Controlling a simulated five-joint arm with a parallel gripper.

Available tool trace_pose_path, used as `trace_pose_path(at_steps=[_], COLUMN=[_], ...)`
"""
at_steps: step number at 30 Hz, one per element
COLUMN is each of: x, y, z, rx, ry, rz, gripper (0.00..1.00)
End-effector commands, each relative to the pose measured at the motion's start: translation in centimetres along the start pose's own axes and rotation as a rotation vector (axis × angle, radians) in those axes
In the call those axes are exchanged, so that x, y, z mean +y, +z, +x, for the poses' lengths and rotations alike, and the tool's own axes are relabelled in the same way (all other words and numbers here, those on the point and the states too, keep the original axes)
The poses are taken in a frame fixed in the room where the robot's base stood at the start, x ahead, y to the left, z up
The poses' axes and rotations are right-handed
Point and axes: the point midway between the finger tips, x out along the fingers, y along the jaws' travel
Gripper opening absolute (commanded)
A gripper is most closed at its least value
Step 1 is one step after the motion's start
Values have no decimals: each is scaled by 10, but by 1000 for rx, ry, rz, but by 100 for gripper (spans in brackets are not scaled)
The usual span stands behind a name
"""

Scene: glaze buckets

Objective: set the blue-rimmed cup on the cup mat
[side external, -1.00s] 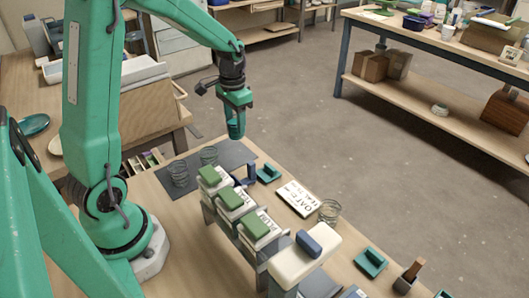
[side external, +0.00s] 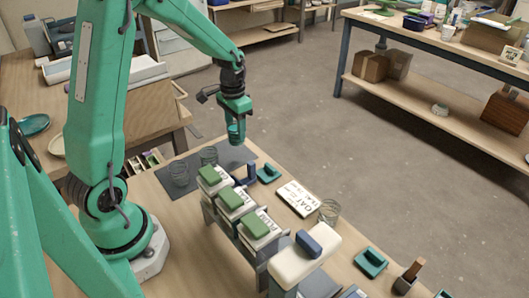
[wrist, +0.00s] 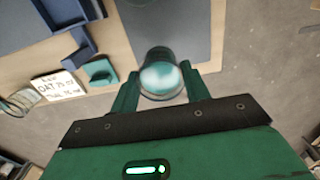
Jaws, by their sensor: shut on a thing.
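My gripper (side external: 236,118) is shut on a clear cup (side external: 236,133) and holds it upright in the air, near the far right corner of the dark grey cup mat (side external: 225,151). In the wrist view the cup (wrist: 161,78) sits between the fingers, pale teal and glassy; I cannot clearly tell its rim colour there. The mat (wrist: 187,25) shows beyond the cup, partly covered by it.
Lidded glaze containers with green tops (side external: 229,201) stand in a row in front of the mat. A white label card (side external: 299,198), a teal block (side external: 269,173) and another clear cup (side external: 329,211) are to the right. The table's far edge lies close to the mat.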

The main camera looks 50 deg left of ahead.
Motion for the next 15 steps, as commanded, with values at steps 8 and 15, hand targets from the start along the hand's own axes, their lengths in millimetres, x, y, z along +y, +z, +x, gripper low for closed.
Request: trace_pose_path(at_steps=[8, 15], x=[0, 0], y=[0, 0], z=[18, 32], rx=[-1, 0], ry=[0, 0], rz=[0, 0], gripper=[34, 34])
